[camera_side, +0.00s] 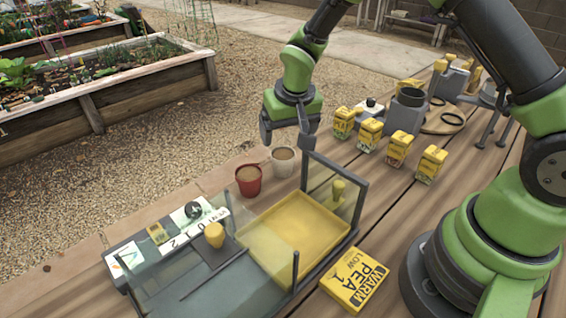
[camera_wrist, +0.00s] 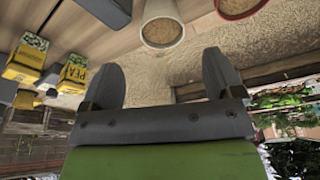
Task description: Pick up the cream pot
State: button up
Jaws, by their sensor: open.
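The cream pot (camera_side: 284,163) stands upright on the wooden table, with brown contents inside. A red pot (camera_side: 249,181) stands close to its left. My gripper (camera_side: 287,138) is open and empty just above and behind the cream pot, fingers pointing down. In the wrist view the cream pot (camera_wrist: 162,26) is at the top centre, beyond the spread fingers (camera_wrist: 160,85). The red pot (camera_wrist: 238,8) is at the top right there, cut by the frame edge. Nothing is between the fingers.
A clear-walled box with a yellow tray (camera_side: 297,230) stands just in front of the pots. Several yellow packets (camera_side: 369,135) stand to the right, beside a dark grey canister (camera_side: 406,112). A yellow seed box (camera_side: 354,280) lies in front. The table's far edge is close behind the pots.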

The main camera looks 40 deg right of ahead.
aim_at(282, 159)
jog(key=x, duration=0.9)
jog(key=shift+w+f, duration=0.1)
jog(key=shift+f, duration=0.2)
jog(key=shift+a, duration=0.1)
jog(key=c, duration=1)
